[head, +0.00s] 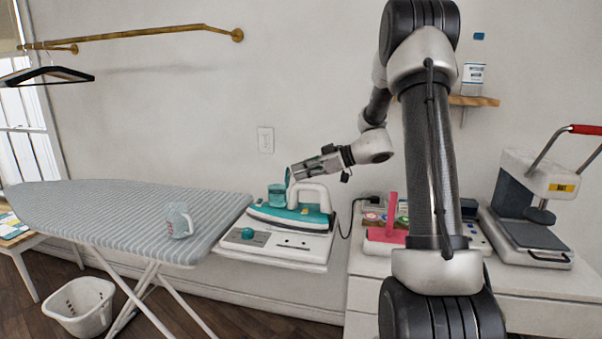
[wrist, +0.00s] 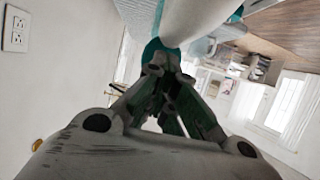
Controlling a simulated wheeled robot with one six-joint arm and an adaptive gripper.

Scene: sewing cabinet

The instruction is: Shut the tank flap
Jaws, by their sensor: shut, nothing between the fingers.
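The iron (head: 318,194), white-handled with a teal body, sits on a white base on the end of the ironing board. Its teal water tank (head: 277,195) is at the left end. A thin teal piece, which looks like the tank flap (head: 287,177), stands upright over the tank. My gripper (head: 291,173) is shut and empty, with its fingertips right at this flap; I cannot tell whether they touch. In the wrist view the closed fingertips (wrist: 160,64) lie in front of a teal part (wrist: 153,48), beside the pale handle (wrist: 193,18).
A teal knob (head: 248,233) is on the iron's base. A mug (head: 179,220) stands on the striped ironing board (head: 110,213). A cord runs from the iron to the right cabinet, which holds a pink item (head: 388,225) and a press (head: 527,215). The wall is close behind.

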